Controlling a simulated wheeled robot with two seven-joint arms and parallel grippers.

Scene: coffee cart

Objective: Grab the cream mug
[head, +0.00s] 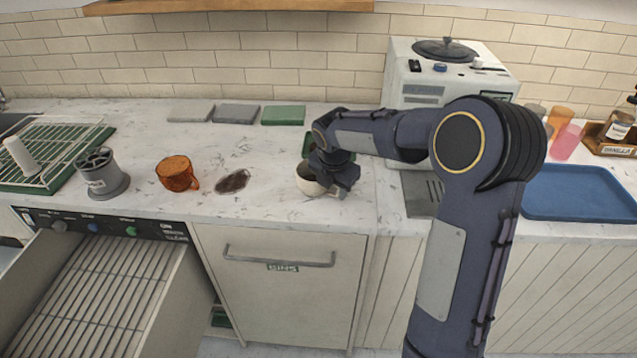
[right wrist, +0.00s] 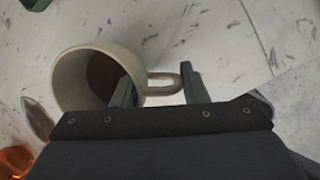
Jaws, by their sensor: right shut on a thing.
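The cream mug (head: 306,181) stands on the marble counter, partly hidden by my right gripper (head: 338,180). In the right wrist view the cream mug (right wrist: 72,82) shows its open mouth with a dark brown inside, and its handle points right. My right gripper (right wrist: 158,88) is shut on the mug at its handle side. One finger is at the rim by the handle and the other is at the handle's outer end. Whether the mug's base touches the counter is hard to tell. My left gripper is not in view.
A grey cylinder (head: 102,176) and a dish rack (head: 45,150) stand further left. A white machine (head: 412,75) stands behind my right arm. A blue tray (head: 580,193) is at right.

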